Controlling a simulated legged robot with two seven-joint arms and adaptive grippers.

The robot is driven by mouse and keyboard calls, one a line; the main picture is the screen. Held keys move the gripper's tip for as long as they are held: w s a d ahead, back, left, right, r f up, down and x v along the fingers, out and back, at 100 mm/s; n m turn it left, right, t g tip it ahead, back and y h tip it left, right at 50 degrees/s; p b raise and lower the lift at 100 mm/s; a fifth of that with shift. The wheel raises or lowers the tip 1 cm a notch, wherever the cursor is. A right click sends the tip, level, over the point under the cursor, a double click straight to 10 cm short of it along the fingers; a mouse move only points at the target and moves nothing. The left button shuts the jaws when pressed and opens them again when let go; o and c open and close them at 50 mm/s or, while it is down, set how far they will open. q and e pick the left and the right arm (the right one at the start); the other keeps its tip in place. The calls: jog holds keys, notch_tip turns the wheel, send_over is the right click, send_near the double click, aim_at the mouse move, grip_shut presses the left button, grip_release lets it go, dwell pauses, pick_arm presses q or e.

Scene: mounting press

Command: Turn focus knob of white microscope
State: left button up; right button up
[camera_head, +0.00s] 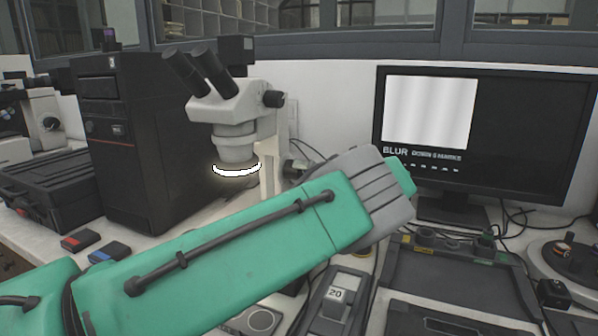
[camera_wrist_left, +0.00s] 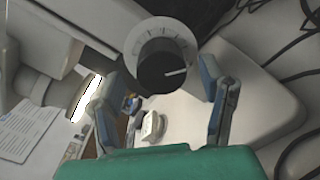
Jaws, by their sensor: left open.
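The white microscope (camera_head: 235,108) stands at the centre back, with black eyepieces and a lit ring under its lens. In the left wrist view, a black knob (camera_wrist_left: 164,68) with a white pointer line sits on a pale marked dial. My left gripper (camera_wrist_left: 152,74) is open, with one blue-grey finger on each side of the knob. I cannot tell whether either finger touches it. In the head view, my green left arm crosses in front of the microscope's lower part and hides the knob area and my fingers. My right gripper is not in view.
A monitor (camera_head: 480,135) at the right shows a pale striped picture and the word BLUR. A black computer tower (camera_head: 140,140) stands left of the microscope. A black case (camera_head: 60,185) is farther left. Loose cables (camera_wrist_left: 262,30) lie near the knob.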

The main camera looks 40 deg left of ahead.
aim_at(302, 172)
pick_arm(q)
jog(key=shift+x, duration=1.05)
jog(key=shift+a+f, duration=0.2)
jog(key=shift+a, duration=0.4)
jog(key=shift+d+r, duration=0.1)
jog(key=shift+d, duration=0.2)
jog(key=c, duration=1.2)
jog(key=shift+o, duration=0.3)
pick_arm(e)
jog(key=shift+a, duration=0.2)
pick_arm(q)
jog(key=shift+n, duration=0.3)
